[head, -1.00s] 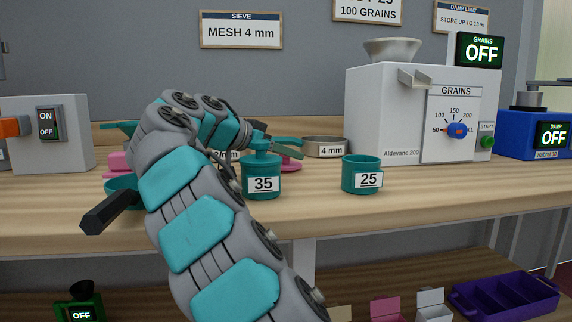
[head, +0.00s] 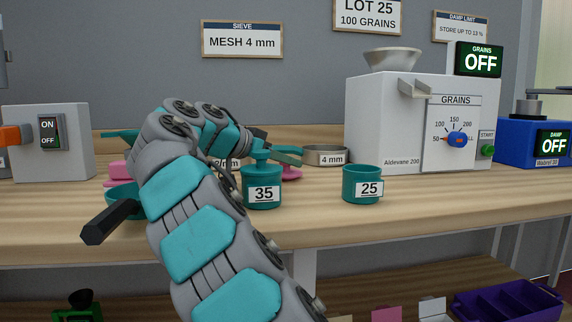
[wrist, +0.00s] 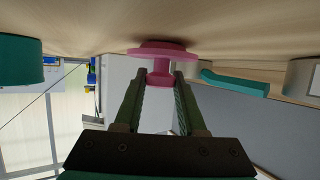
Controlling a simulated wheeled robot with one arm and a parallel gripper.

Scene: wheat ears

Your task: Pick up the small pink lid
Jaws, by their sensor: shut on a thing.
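The small pink lid (wrist: 162,55) is a flat disc with a stubby knob. In the wrist view its knob sits between the two fingers of my gripper (wrist: 160,80), which is shut on it. The disc is at or very near the wooden worktop; I cannot tell whether it touches. In the head view the lid (head: 291,174) shows only partly, behind the teal jar marked 35 (head: 262,194). My gripper (head: 289,156) there is partly hidden by my arm and the jar's lid.
A teal cup marked 25 (head: 362,184) stands to the right on the worktop (head: 440,200). A 4 mm sieve (head: 325,155) lies behind. The white grain counter (head: 385,115) stands at the back right. The worktop's front right is clear.

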